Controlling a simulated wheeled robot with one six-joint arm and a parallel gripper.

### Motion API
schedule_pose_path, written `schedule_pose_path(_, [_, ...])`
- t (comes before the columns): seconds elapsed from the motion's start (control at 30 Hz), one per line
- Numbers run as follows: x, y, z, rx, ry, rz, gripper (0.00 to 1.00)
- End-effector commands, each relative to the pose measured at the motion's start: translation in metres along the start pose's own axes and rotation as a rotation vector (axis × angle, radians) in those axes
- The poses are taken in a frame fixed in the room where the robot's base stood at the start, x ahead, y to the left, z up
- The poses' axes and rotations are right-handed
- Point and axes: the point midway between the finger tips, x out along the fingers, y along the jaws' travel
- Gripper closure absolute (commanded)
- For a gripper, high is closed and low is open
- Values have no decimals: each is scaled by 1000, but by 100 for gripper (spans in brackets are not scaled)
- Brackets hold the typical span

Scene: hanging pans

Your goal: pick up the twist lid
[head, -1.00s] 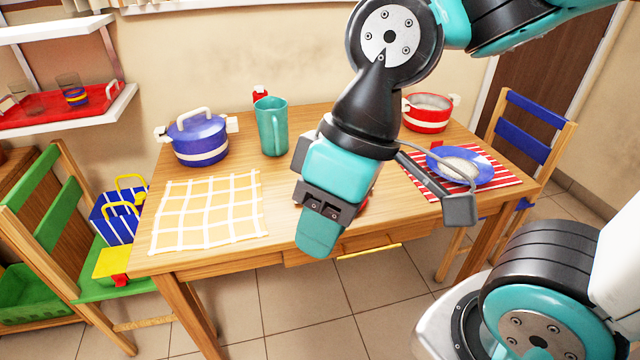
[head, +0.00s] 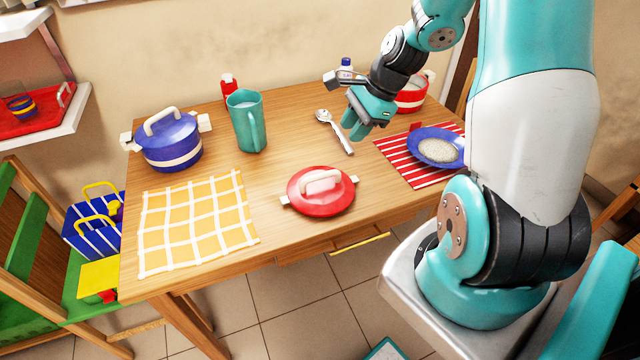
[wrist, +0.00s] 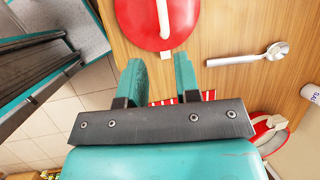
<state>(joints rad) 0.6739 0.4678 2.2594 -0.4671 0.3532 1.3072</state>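The twist lid, as far as I can tell, is the round red lid (head: 318,204) with a white top handle and small white side tabs. It lies flat near the table's front edge, and its red disc (wrist: 135,22) shows at the top of the wrist view. My gripper (head: 353,128) is above the table, to the back right of the lid and apart from it. In the wrist view my gripper (wrist: 158,72) has its two teal fingers spread with nothing between them. The lid's far part is cut off in that view.
A spoon (head: 335,131) lies behind the lid. A blue pot (head: 170,148), teal mug (head: 241,128) and red bottle (head: 229,88) stand left. A blue plate (head: 440,143) on a striped mat (head: 402,154) and a red pot (head: 412,98) are right. A checkered cloth (head: 190,225) lies front left.

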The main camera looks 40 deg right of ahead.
Motion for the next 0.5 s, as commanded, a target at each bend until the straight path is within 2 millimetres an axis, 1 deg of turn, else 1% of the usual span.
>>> schedule_pose_path(0.07, [13, 1, -2, 19, -2, 3, 70])
schedule_pose_path(0.3, [69, 1, 1, 12, -3, 6, 70])
schedule_pose_path(0.4, [90, 1, 1, 11, -2, 6, 70])
schedule_pose_path(0.5, [106, 1, 0, 11, -1, 4, 70])
